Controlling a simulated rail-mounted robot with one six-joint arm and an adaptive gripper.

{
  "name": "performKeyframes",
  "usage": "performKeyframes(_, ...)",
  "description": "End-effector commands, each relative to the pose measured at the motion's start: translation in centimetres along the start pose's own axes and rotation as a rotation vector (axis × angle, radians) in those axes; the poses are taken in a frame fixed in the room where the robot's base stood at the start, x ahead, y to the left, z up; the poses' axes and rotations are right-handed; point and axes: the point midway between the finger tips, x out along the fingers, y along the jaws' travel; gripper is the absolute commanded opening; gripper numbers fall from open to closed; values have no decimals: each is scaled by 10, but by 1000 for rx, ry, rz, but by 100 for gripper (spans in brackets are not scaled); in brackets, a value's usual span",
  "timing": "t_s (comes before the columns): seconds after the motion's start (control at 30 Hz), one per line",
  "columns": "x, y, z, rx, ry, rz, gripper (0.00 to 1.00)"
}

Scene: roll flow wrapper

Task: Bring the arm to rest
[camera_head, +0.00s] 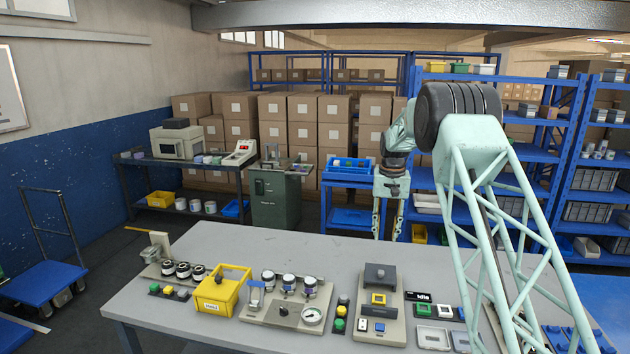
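My arm comes in from the right, bends at a dark elbow joint and ends in my gripper (387,225), which points down. Its two fingers hang apart with a gap between them, and I see nothing held. The gripper appears just past the far edge of the grey workbench (235,250), in front of the blue shelving. The fingertips are close to the bench edge line in the picture, so their exact height is hard to tell.
On the bench stand a yellow bin (222,290), a fixture with a gauge (290,310), a grey device (381,300) and push buttons (341,317). A green cabinet (275,200) and a blue cart (350,180) stand behind. The bench's far middle is clear.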

Motion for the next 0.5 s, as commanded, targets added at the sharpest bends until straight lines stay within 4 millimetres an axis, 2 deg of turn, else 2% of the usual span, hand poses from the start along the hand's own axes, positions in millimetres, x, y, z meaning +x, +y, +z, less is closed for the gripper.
performKeyframes(0.03,-10,0,5,-2,5,-1,28)
performKeyframes(0.5,-88,2,56,-23,37,-5,28)
